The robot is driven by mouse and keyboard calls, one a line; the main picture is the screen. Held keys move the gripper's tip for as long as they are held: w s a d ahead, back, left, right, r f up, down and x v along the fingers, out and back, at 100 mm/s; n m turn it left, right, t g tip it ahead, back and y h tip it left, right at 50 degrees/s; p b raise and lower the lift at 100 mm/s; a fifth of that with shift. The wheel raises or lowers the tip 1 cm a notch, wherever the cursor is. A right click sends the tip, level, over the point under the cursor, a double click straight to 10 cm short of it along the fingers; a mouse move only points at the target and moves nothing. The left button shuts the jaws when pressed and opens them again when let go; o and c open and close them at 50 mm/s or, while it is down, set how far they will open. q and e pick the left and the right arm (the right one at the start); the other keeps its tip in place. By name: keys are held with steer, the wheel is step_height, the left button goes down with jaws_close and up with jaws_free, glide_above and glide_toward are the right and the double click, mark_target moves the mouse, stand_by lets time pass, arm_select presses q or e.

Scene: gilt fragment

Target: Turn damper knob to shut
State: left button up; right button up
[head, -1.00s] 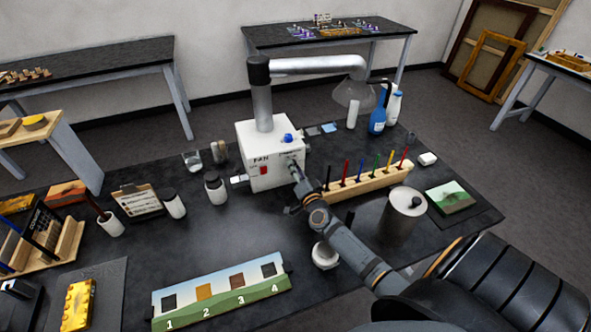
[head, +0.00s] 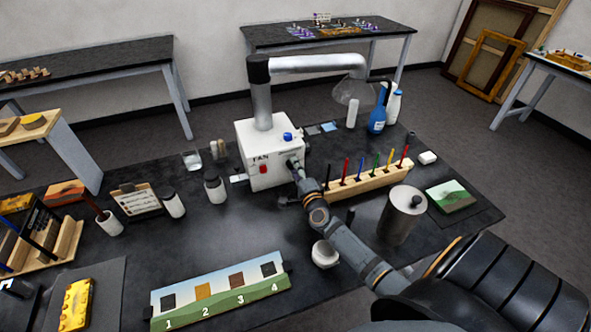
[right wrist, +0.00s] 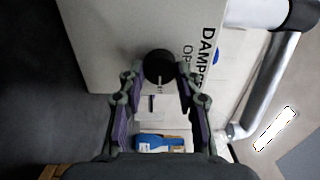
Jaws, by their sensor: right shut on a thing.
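The black round damper knob (right wrist: 158,66) shows in the right wrist view with a pale pointer line, beside the printed word DAMPER; the rest of the label is partly hidden. My right gripper (right wrist: 159,78) is shut on the damper knob, one finger on each side. My left gripper is not in view.
A wooden rack of coloured sticks (head: 370,184) stands right of my right arm, with a metal canister (head: 402,218) nearer. A white jar (head: 325,254) is close under the arm. A silver duct (head: 315,65) rises from the box.

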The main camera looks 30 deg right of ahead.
stand_by(0.5)
steer(key=o, duration=1.1)
steer(key=shift+o, duration=0.2)
steer(key=v, duration=1.2)
